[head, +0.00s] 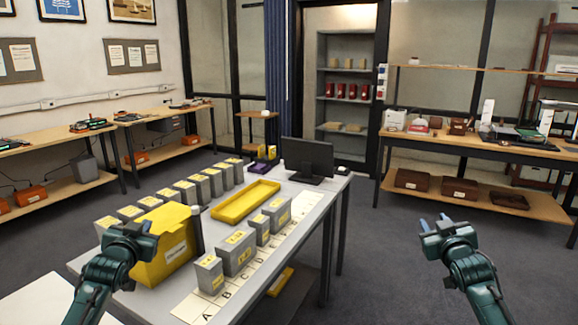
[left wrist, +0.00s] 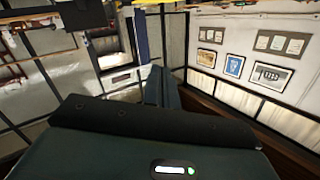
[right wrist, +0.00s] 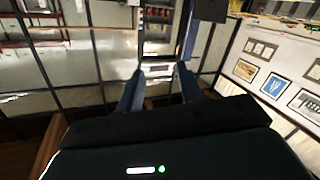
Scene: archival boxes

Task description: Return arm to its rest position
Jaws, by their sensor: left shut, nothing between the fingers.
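My left gripper (head: 143,229) is raised at the near left, in front of the large yellow box (head: 170,250) in the head view, and hides part of it. In the left wrist view its fingers (left wrist: 161,88) are together with nothing between them. My right gripper (head: 435,222) is raised over open floor to the right of the table. In the right wrist view its fingers (right wrist: 160,90) stand apart and empty. Several grey archival boxes with yellow labels stand on the table (head: 318,200), some in a row (head: 238,252) along a lettered strip (head: 190,308).
A yellow tray (head: 246,201) lies mid-table, with a black monitor (head: 308,158) at the far end. A second row of grey boxes (head: 185,192) stands behind the tray. A shelf bench (head: 470,150) is at the right. The floor between it and the table is clear.

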